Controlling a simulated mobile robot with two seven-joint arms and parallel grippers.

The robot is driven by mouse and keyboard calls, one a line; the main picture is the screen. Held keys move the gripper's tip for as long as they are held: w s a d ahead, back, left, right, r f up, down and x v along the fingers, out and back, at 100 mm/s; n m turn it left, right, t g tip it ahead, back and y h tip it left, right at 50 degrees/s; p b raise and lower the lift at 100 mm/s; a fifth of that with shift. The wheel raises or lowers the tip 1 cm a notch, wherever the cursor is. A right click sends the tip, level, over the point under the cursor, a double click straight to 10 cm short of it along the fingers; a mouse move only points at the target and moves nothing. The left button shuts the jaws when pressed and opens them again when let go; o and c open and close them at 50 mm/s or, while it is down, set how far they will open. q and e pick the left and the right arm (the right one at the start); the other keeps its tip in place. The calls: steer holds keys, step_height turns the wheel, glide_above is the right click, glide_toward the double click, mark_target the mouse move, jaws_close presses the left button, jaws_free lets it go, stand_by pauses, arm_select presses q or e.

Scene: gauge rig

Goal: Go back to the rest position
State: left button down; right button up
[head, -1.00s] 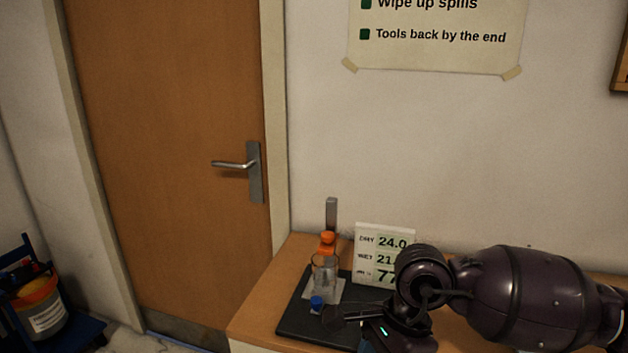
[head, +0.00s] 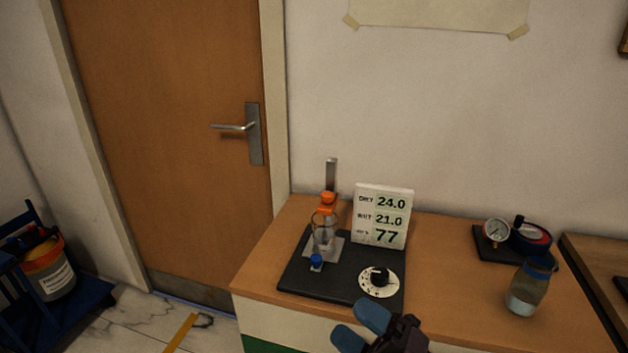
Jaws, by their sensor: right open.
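My right gripper (head: 382,332) shows at the bottom centre of the head view, in front of the cabinet's front edge, with blue fingertips. It is open and nothing shows between its fingers. Behind it on the wooden worktop (head: 450,290) is the gauge rig's black base (head: 335,282). The base carries a dial with a black knob (head: 379,277), a glass vessel (head: 323,235) with an orange part (head: 327,202) above it, and a small blue knob (head: 316,262). A white display (head: 382,216) reads 24.0, 21.0 and 77. My left gripper is out of view.
A round gauge (head: 496,232) and a dark coil-like device stand on a black plate at the right. A blue-capped jar (head: 527,287) stands near the worktop's right side. A closed door (head: 170,140) is at the left, with a blue cart (head: 85,296) holding a bucket (head: 48,268).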

steer(key=s+d+f+m+t+h, duration=0.1)
steer(key=d+f+m+t+h, duration=0.5)
steer(key=d+f+m+h, duration=0.95)
steer(key=s+d+f+m+g+h, duration=0.2)
steer(key=s+f+m+g, duration=0.1)
steer(key=s+f+m, duration=0.2)
steer(key=s+d+f+m+g+h, duration=0.1)
steer(key=s+d+f+m+g, duration=0.2)
steer(key=s+f+m, duration=0.2)
steer(key=s+m, duration=0.1)
steer(key=s, duration=0.2)
steer(key=shift+d+f+g+h, duration=0.3)
steer(key=shift+f+h, duration=0.05)
steer(key=shift+m, duration=0.25)
